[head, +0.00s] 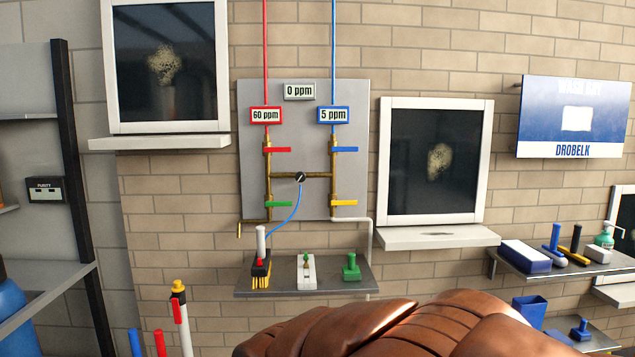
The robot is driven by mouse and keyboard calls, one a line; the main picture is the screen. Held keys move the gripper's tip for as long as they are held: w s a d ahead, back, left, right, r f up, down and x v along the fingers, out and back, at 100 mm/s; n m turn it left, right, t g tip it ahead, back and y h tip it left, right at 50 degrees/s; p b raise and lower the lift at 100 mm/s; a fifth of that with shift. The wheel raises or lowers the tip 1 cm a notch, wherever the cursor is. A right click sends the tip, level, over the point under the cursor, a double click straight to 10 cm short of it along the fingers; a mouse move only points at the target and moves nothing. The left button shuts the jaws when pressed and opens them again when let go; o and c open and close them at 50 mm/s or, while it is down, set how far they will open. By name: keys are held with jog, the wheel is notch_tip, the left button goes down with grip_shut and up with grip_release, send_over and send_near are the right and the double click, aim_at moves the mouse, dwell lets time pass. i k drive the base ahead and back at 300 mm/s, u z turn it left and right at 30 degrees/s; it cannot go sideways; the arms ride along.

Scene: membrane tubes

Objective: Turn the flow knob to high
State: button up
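A small round black knob (300,177) with a light pointer mark sits on the brass cross pipe at the middle of the grey wall panel (300,135). Its mark looks slanted; I cannot read any low or high marking at this size. A red pipe with a 60 ppm display (266,115) comes in on the left, and a blue pipe with a 5 ppm display (332,115) on the right. A 0 ppm display (299,91) is at the top. Red, blue, green and yellow lever handles sit on the brass pipes. My gripper is not in view.
A grey shelf (335,279) below the panel holds a black-and-yellow tool (261,268), a white block (306,271) and a green piece (351,268). A blue hose (296,212) hangs from the knob area. A brown leather-like shape (400,335) fills the bottom middle.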

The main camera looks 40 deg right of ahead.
aim_at(300, 177)
jog(key=z, duration=0.55)
jog(key=i, duration=0.95)
jog(key=u, duration=0.55)
